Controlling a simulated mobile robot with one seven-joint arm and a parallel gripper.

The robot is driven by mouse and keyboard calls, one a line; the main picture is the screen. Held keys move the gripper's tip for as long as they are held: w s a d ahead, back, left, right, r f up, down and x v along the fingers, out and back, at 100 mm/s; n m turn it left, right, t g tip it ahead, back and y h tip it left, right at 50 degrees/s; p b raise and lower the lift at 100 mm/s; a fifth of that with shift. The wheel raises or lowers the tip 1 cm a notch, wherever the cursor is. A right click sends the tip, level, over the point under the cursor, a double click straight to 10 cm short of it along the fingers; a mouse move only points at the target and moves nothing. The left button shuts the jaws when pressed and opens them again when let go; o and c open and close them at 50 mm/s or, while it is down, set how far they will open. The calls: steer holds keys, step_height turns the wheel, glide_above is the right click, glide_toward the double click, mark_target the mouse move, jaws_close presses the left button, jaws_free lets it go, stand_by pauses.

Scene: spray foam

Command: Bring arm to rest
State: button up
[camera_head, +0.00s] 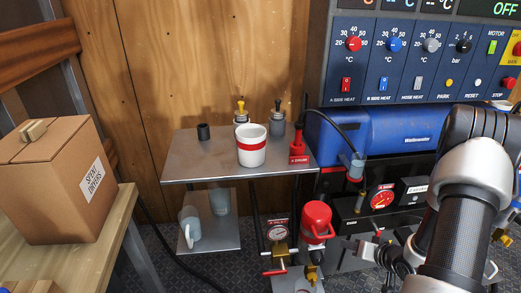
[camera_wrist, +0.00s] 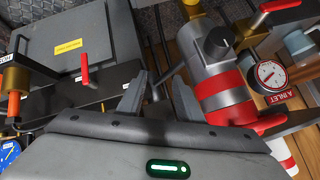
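My gripper (camera_wrist: 159,85) shows in the wrist view with its two dark fingers apart and a gap between them. It is open, and I see nothing held. In the wrist view it is above the machine's valves and boxes. In the head view my arm (camera_head: 462,205) comes down at the right in front of the machine. The gripper's fingers cannot be made out clearly there.
A blue control panel (camera_head: 408,58) stands at the back right. A metal shelf (camera_head: 200,165) holds a white cup with a red band (camera_head: 251,150). A cardboard box (camera_head: 55,185) sits at left on a wooden table (camera_head: 85,265).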

steer(key=w+d+r+n+h, duration=0.1)
steer(key=w+r+h, duration=0.1)
steer(key=r, duration=0.5)
steer(key=w+d+r+h, duration=0.1)
steer(key=r+h, duration=0.1)
steer(key=r, duration=0.6)
steer(key=s+a+r+g+h, duration=0.1)
steer(key=s+a+r, duration=0.35)
steer(key=r, duration=0.45)
steer(key=s+a+r+g+h, duration=0.1)
steer(key=s+a+r, duration=0.3)
steer(key=r, duration=0.5)
steer(key=s+a+r+n+g+y, duration=0.15)
steer(key=s+a, duration=0.25)
steer(key=s, duration=0.4)
steer(key=s+a+r+y, duration=0.1)
steer(key=s+a+r, duration=0.25)
steer(key=s, duration=0.35)
step_height(320, 180, up, 25)
steer(key=s+a+p, duration=0.1)
steer(key=p, duration=2.4)
steer(key=shift+f, duration=0.15)
steer(key=shift+y, duration=0.25)
